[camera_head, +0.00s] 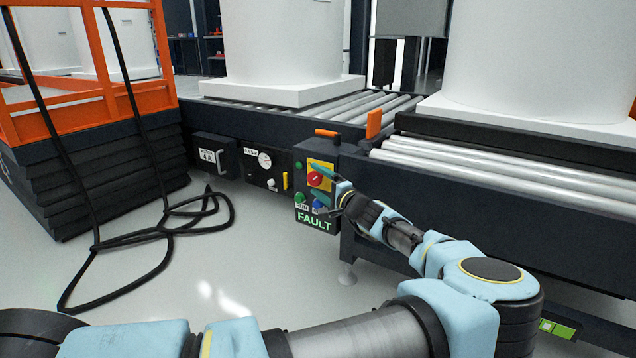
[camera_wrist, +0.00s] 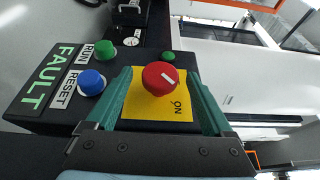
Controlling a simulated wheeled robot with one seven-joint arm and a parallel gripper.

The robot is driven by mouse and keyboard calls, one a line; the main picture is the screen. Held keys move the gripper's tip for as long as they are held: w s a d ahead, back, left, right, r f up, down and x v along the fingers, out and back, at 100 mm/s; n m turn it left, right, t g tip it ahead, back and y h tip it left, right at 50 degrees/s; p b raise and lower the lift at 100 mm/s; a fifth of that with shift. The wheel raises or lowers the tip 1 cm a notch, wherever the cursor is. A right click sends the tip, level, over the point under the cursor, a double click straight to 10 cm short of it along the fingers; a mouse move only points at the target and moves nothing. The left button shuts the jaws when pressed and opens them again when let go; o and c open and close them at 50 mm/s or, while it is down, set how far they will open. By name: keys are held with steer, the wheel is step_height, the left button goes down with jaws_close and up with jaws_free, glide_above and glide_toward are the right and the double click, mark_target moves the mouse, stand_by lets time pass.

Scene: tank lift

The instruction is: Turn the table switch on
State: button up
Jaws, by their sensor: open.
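The table switch is a red rotary knob (camera_wrist: 158,78) with a white mark on a yellow plate (camera_wrist: 135,104) lettered ON. It sits on a dark control box on the conveyor's side; the knob also shows in the head view (camera_head: 315,180). In the wrist view the white mark slants towards the lower right, not straight at the ON lettering. My gripper (camera_head: 327,186) is open at the box. Its teal fingers stand on either side of the knob in the wrist view (camera_wrist: 160,84); whether they touch it I cannot tell.
The box carries a green RUN button (camera_wrist: 104,49), a blue RESET button (camera_wrist: 91,82) and a FAULT label (camera_head: 315,221). An orange handle (camera_head: 327,133) sits above it. Gauge and switch panels (camera_head: 264,163) are to the left. A black cable (camera_head: 150,240) lies on the floor.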

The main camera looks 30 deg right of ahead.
steer(key=s+d+p, duration=0.1)
steer(key=s+p, duration=0.3)
steer(key=s, duration=0.6)
steer(key=shift+s, duration=0.35)
steer(key=shift+d+f, duration=0.1)
